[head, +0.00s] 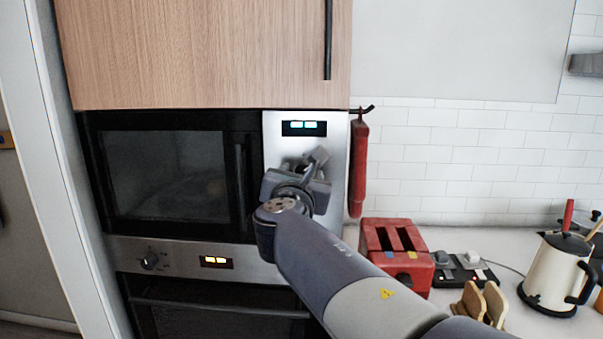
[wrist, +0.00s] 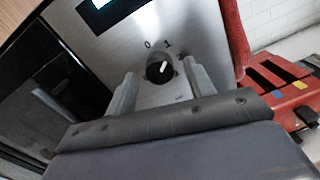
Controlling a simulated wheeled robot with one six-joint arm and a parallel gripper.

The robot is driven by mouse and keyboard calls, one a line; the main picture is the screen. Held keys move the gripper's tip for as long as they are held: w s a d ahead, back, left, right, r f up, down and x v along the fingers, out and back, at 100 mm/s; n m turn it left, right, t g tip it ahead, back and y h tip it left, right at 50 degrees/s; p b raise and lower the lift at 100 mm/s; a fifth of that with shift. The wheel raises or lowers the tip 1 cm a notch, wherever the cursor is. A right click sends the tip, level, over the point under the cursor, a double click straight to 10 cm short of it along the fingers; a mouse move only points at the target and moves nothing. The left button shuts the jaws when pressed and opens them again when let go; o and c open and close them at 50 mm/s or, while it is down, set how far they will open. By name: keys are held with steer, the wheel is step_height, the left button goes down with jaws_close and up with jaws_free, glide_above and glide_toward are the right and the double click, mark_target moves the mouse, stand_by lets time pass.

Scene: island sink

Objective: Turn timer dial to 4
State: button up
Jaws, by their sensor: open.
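The timer dial (wrist: 159,69) is a dark round knob with a white pointer, on the steel control panel (head: 335,160) of the microwave (head: 172,175). In the wrist view the marks 0 and 1 show above it, and its pointer leans up and right. In the head view my gripper (head: 305,172) covers the dial. A lit display (head: 304,128) sits above.
A red towel or mitt (head: 358,168) hangs on a hook right of the panel. A red toaster (head: 397,252) stands on the counter close to my arm. An oven panel with a knob (head: 150,260) is below. A cream kettle (head: 553,275) stands at the right.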

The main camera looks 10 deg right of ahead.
steer(key=shift+c, duration=0.3)
steer(key=c, duration=0.9)
steer(key=shift+b, duration=0.3)
